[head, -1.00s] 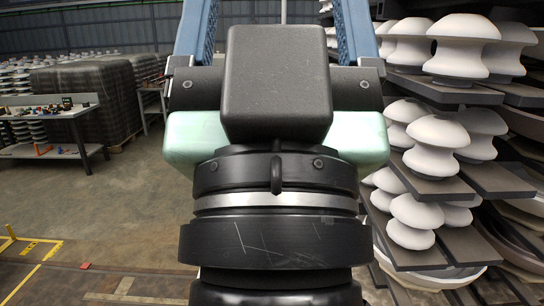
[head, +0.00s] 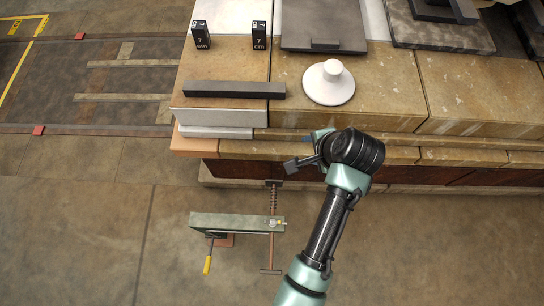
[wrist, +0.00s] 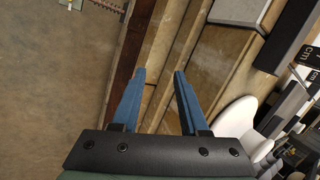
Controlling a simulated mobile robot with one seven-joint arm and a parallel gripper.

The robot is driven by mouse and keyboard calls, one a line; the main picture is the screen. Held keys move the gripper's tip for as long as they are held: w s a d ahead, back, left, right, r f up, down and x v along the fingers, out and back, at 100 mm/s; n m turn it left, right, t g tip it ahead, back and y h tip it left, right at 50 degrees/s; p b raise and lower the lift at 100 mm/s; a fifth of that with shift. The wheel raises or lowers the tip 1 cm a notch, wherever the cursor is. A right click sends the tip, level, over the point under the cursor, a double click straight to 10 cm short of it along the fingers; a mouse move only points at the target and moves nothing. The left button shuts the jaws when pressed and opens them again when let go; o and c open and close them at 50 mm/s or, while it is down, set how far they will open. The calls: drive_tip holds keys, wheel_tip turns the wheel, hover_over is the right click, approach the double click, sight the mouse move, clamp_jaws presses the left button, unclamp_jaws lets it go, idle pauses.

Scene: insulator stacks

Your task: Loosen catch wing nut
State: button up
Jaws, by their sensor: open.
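A green bar fixture (head: 225,221) with a threaded rod through its right end stands low at the front of the bench in the head view. A small pale and yellow fitting (head: 272,222) sits where the rod meets the bar. It is too small to tell whether it is the wing nut. Part of what looks like this fixture (wrist: 76,3) shows at the top left of the wrist view. My gripper (wrist: 160,73) has its blue fingers apart, with nothing between them. It is by the bench's front edge, apart from the fixture. In the head view my wrist mostly hides it.
The stone-topped bench (head: 390,85) bears a dark bar (head: 234,89), a white knobbed disc (head: 328,90) and two black blocks (head: 201,35). A yellow-handled lever (head: 207,264) hangs under the fixture. The floor (head: 90,240) to the left is clear.

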sight(273, 222)
drive_tip(key=s+a+f+m+g+y+b, duration=0.25)
drive_tip(key=s+f+m+g+b, duration=0.2)
drive_tip(key=s+f, duration=0.9)
drive_tip(key=shift+n, duration=0.45)
drive_tip(key=b+x, duration=0.1)
drive_tip(key=x, duration=0.3)
drive_tip(key=b+x, duration=0.1)
drive_tip(key=x, duration=0.4)
drive_tip(key=b+x, duration=0.1)
drive_tip(key=x, duration=0.4)
drive_tip(key=shift+w+d+b, duration=0.25)
drive_tip(key=shift+w+b, duration=0.05)
drive_tip(key=shift+b, duration=0.05)
clamp_jaws()
